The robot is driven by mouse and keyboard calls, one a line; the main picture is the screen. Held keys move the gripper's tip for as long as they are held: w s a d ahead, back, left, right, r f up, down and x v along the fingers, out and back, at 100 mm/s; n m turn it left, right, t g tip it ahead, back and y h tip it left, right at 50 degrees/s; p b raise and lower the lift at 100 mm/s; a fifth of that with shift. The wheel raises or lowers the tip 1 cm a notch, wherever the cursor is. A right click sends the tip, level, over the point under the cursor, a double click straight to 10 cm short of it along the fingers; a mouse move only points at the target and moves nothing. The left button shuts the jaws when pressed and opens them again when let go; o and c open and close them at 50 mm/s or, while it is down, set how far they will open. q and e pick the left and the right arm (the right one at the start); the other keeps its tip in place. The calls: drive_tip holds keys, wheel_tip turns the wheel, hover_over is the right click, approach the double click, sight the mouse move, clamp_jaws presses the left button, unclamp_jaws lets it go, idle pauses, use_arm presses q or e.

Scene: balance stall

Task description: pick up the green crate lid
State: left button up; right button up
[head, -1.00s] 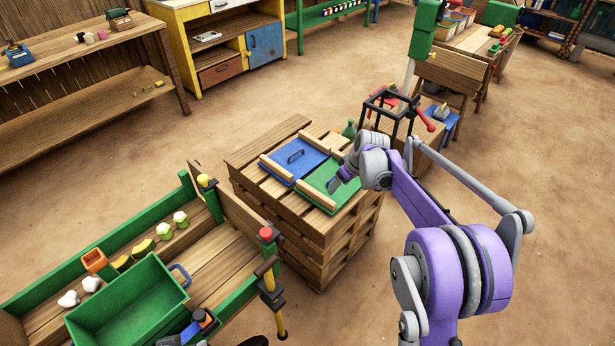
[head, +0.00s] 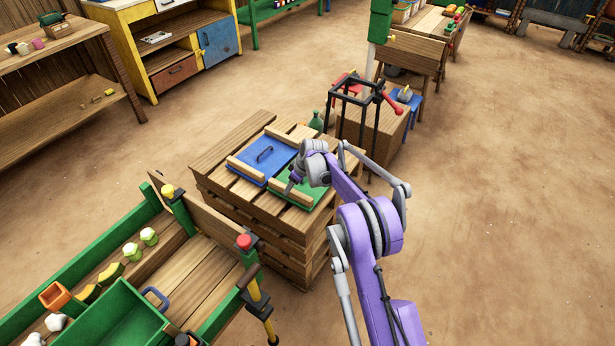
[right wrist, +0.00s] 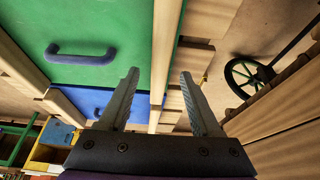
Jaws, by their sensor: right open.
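The green crate lid (head: 308,197) lies flat on the stack of wooden pallets, beside the blue lid (head: 262,160). My right gripper (head: 292,186) is over the green lid in the head view and hides part of it, including its handle. In the right wrist view the green lid (right wrist: 110,25) fills the upper left, with its dark blue handle (right wrist: 82,55) left of the fingers. My right gripper (right wrist: 159,74) is open and empty. A wooden strip along the lid's edge shows between and beyond its fingers. My left gripper is not in view.
Wooden strips (head: 245,171) border the lids on the pallet stack (head: 225,197). A green bottle (head: 316,122) and a black frame (head: 352,100) with red handles stand behind. A green-sided bench (head: 75,243) with a green crate (head: 115,325) is at lower left. Floor is clear at right.

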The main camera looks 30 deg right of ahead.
drive_tip(key=x, duration=0.3)
drive_tip(key=shift+f, duration=0.4)
clamp_jaws()
drive_tip(key=shift+r, duration=0.1)
